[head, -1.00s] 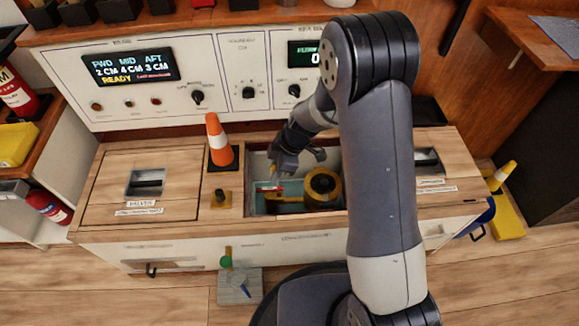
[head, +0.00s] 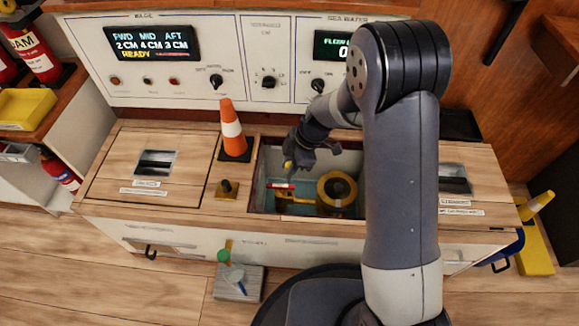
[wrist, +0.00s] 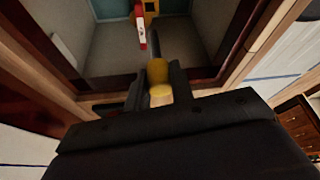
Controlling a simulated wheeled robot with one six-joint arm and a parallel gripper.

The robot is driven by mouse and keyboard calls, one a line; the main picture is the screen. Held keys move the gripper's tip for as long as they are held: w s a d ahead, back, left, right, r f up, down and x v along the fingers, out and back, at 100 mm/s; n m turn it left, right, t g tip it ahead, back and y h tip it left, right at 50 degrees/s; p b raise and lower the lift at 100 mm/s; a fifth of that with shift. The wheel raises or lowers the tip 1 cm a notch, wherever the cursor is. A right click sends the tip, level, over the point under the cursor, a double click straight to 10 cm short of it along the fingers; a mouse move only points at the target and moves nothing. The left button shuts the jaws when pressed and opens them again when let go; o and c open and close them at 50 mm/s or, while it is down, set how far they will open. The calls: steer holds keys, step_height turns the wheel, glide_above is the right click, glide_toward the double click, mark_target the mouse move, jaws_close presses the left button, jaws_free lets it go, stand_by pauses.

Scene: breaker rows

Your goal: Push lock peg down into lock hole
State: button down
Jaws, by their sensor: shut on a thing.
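My gripper (wrist: 160,90) is shut on a small yellow-headed peg (wrist: 158,72) in the wrist view. A dark shaft seems to extend beyond the yellow head. In the head view my gripper (head: 290,163) is over the left part of the open bench compartment (head: 250,196), with a yellow spot at its tip. Below it lie a red-and-white piece (head: 281,186) and a yellow bar joined to a round yellow wheel (head: 337,190). The red-and-white piece also shows in the wrist view (wrist: 141,28). I cannot make out the lock hole. The peg's lower end appears apart from the parts below.
Wooden lids with recessed handles (head: 155,163) flank the opening. A control panel (head: 235,60) rises behind.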

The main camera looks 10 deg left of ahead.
mark_target(289, 182)
steer(key=shift+f+b, duration=2.8)
steer(key=shift+f, duration=0.15)
steer(key=shift+b, duration=0.3)
steer(key=shift+f, duration=0.15)
steer(key=shift+f+b, duration=1.9)
steer(key=shift+f, duration=0.15)
steer(key=c, duration=1.1)
jaws_free()
steer(key=shift+c, duration=0.2)
steer(key=p+v, duration=0.4)
steer(key=v, duration=0.7)
